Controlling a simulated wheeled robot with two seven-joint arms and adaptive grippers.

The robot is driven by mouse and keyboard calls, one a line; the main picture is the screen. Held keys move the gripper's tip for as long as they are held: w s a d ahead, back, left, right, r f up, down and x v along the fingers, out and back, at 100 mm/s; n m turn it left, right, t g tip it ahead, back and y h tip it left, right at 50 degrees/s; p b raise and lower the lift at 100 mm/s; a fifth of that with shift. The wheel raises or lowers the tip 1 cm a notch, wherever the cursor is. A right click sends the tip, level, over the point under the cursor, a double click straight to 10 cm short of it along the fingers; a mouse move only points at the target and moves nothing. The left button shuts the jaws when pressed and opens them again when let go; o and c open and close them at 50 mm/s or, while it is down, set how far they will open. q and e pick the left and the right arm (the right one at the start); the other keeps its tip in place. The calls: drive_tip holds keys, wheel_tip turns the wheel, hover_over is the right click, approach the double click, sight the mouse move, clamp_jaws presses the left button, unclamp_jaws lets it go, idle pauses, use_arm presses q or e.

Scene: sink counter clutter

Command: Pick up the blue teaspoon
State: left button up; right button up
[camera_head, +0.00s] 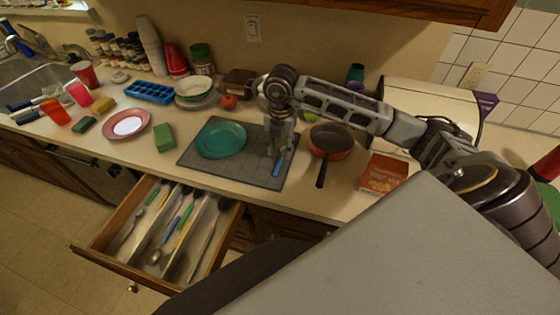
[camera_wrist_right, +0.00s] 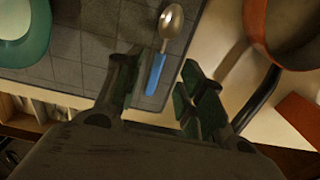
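The blue teaspoon lies on the dark grey mat (camera_head: 233,179). Its blue handle (camera_head: 277,169) shows just below my right gripper (camera_head: 279,155) in the head view. In the right wrist view the teaspoon (camera_wrist_right: 157,72) has a metal bowl at the top and its blue handle pointing down towards the gap between my fingers. My right gripper (camera_wrist_right: 155,92) is open, with its fingers apart on either side of the handle's line and nothing between them seen touching. In the head view the gripper hides the spoon's bowl. My left gripper is in neither view.
A teal plate (camera_head: 221,139) lies on the mat left of the gripper. An orange pan (camera_head: 331,139) with a dark handle and a red-brown box (camera_head: 383,172) stand to the right. An open cutlery drawer (camera_head: 130,268) juts out below the counter.

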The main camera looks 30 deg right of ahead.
sight(280, 160)
drive_tip(key=shift+f+p, duration=0.5)
drive_tip(key=shift+f, duration=1.85)
clamp_jaws()
